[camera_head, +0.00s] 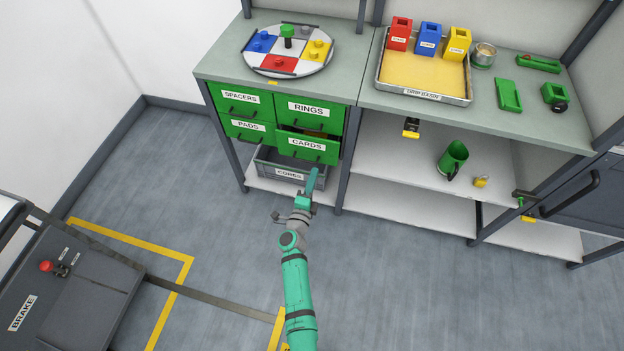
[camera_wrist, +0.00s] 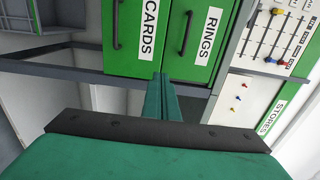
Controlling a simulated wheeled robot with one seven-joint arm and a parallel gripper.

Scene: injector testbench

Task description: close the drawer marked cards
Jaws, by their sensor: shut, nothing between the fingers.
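The drawer marked CARDS (camera_head: 307,147) is the lower right of the green drawers under the bench. It stands out a little past the drawers around it, and a dark gap shows above its front. In the wrist view its green front (camera_wrist: 133,38) has a black handle and its label reads sideways. My gripper (camera_head: 313,178) is below and in front of this drawer, with its fingers together and empty. In the wrist view the fingertips (camera_wrist: 160,80) point at the lower part of the drawer fronts; I cannot tell whether they touch.
The RINGS drawer (camera_head: 309,108) is above, with PADS (camera_head: 248,131) to the left and SPACERS (camera_head: 241,100) above that. A grey CORES bin (camera_head: 264,168) sits on the shelf below. A table leg (camera_head: 348,160) stands right of the drawers. The floor in front is clear.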

